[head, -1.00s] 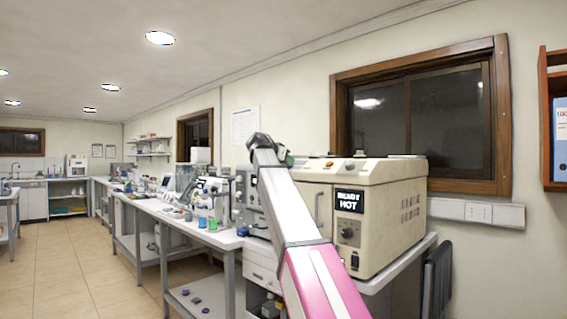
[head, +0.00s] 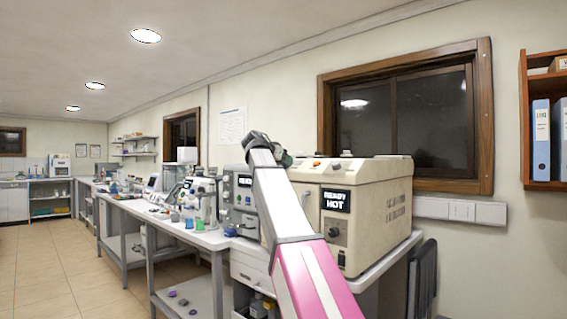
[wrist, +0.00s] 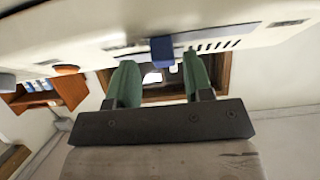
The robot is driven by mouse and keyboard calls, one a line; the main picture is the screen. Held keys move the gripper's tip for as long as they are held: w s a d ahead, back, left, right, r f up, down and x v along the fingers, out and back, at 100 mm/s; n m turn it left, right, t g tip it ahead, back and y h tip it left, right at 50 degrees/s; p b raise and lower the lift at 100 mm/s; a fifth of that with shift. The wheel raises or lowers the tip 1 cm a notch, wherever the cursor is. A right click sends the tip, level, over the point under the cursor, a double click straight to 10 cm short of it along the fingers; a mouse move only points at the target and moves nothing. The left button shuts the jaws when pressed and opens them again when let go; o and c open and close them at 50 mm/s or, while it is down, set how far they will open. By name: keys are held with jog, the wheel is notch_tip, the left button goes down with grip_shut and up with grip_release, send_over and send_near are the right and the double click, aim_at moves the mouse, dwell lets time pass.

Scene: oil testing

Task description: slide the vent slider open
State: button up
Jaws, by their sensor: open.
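The vent slider, a small blue block (wrist: 162,52), sits in the wrist view on the beige surface of the oven-like machine (wrist: 260,30), beside a row of dark vent slots (wrist: 215,46). My gripper (wrist: 160,64) has its two green fingers apart. In the picture the slider lies between the fingertips, one on each side; I cannot tell whether they touch it. In the head view the machine (head: 385,215) shows a "READY HOT" display, and my gripper (head: 282,157) is near its top left. The slider cannot be made out there.
An orange knob (wrist: 66,70) sticks out of the machine, left of my fingers in the wrist view. A grey instrument (head: 243,192) stands left of the machine on the bench. A window (head: 405,115) and wall shelf with binders (head: 541,140) are behind and right.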

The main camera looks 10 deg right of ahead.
jog(key=v, duration=1)
jog(key=shift+s+a, duration=0.15)
jog(key=shift+a, duration=0.1)
jog(key=shift+r, duration=0.15)
jog(key=s+d+f+n+g+y, duration=0.1)
jog(key=d+f+n+g+y, duration=0.2)
jog(key=f, duration=1.9)
jog(key=f+n+y, duration=0.2)
jog(key=f+n, duration=0.2)
jog(key=f, duration=1.8)
jog(key=s+f+n+g+y, duration=0.2)
jog(key=s+f+y, duration=0.1)
jog(key=s+f, duration=0.9)
jog(key=s+f+n+g+y, duration=0.1)
jog(key=s+f+g+y, duration=0.2)
jog(key=s+f, duration=0.9)
notch_tip(320, 180, down, 10)
jog(key=shift+d+f+n, duration=0.15)
jog(key=shift+d+n, duration=0.25)
jog(key=shift+d, duration=0.05)
